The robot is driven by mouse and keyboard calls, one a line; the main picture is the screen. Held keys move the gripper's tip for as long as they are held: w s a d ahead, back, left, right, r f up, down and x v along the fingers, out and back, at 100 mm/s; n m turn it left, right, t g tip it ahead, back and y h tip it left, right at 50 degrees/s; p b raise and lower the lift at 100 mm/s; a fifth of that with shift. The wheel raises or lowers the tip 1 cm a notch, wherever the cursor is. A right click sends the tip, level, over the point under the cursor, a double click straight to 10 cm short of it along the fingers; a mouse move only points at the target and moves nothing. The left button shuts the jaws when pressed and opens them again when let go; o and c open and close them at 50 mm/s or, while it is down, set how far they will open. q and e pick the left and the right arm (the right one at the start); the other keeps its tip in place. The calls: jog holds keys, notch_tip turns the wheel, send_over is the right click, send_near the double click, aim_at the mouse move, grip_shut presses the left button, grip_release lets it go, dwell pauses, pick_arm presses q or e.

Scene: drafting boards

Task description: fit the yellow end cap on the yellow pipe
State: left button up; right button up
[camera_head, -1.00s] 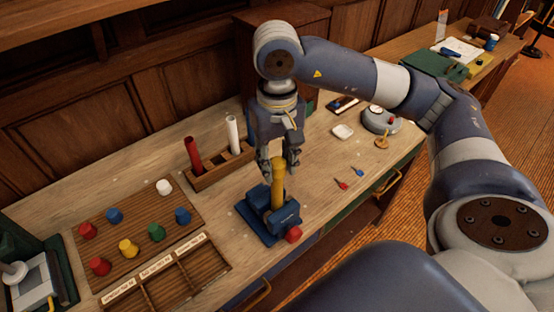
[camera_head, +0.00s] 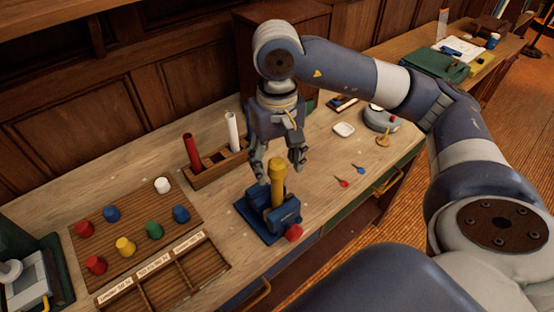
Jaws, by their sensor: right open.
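The yellow pipe (camera_head: 278,188) stands upright in the blue vise (camera_head: 270,216) on the workbench. Its top end looks wider, like a yellow end cap (camera_head: 277,164) sitting on it; at this size I cannot tell how fully it is seated. Another yellow cap (camera_head: 125,246) stands on the wooden board at the left. My right gripper (camera_head: 278,167) points down, open, with its fingers apart on either side of the pipe's top and not visibly touching it. My left gripper is not in view.
The wooden board (camera_head: 135,228) holds several coloured caps. A wooden rack (camera_head: 210,172) behind the vise holds a red pipe (camera_head: 192,151) and a white pipe (camera_head: 233,131). A divided tray (camera_head: 190,262) lies in front. Two small keys or drivers lie right of the vise.

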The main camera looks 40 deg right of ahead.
notch_tip(320, 180, up, 12)
dwell(0.8)
